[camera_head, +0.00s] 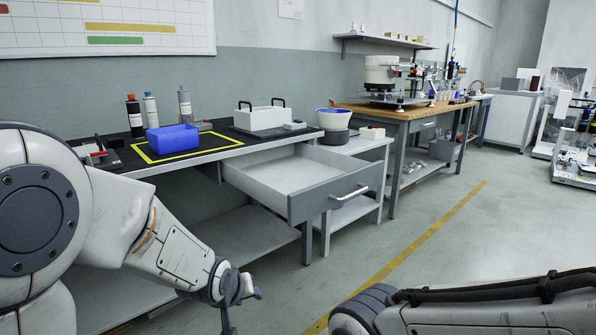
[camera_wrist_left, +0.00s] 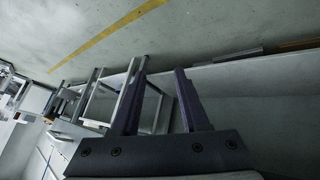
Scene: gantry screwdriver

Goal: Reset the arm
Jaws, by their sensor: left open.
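My left arm comes in from the left in the head view, and its gripper (camera_head: 236,294) hangs in front of the bench, below the level of the bench top. The two fingers of the left gripper (camera_wrist_left: 163,95) stand apart with nothing between them in the left wrist view. A link of my right arm (camera_head: 470,308) crosses the bottom right of the head view. The right gripper is outside both views.
A grey drawer (camera_head: 335,190) stands pulled out and empty under the bench. A blue bin (camera_head: 172,138) sits inside a yellow outline on the bench top. A white handled tray (camera_head: 260,118) and several bottles stand there too. The floor (camera_head: 455,235) at right is clear.

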